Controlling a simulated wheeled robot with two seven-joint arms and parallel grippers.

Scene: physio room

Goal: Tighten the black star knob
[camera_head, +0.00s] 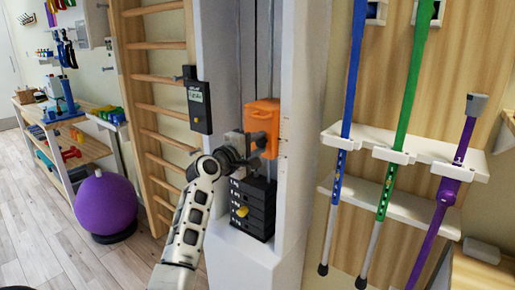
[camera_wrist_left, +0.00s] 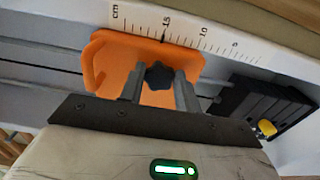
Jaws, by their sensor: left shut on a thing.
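The black star knob (camera_wrist_left: 158,76) sits on the face of an orange carriage (camera_wrist_left: 110,59) in the left wrist view. The carriage (camera_head: 262,112) also shows in the head view, on the rods of a white column. My left gripper (camera_wrist_left: 160,82) has one finger on each side of the knob and is shut on it. In the head view my left gripper (camera_head: 240,145) reaches up to the carriage from below left, and it hides the knob. My right gripper is in neither view.
A black weight stack (camera_head: 255,208) with a yellow pin is just below the carriage. A centimetre scale (camera_wrist_left: 180,35) runs along the column. A dark display box (camera_head: 197,100) hangs left of the column. Several crutches or poles (camera_head: 405,90) stand in a white rack at right.

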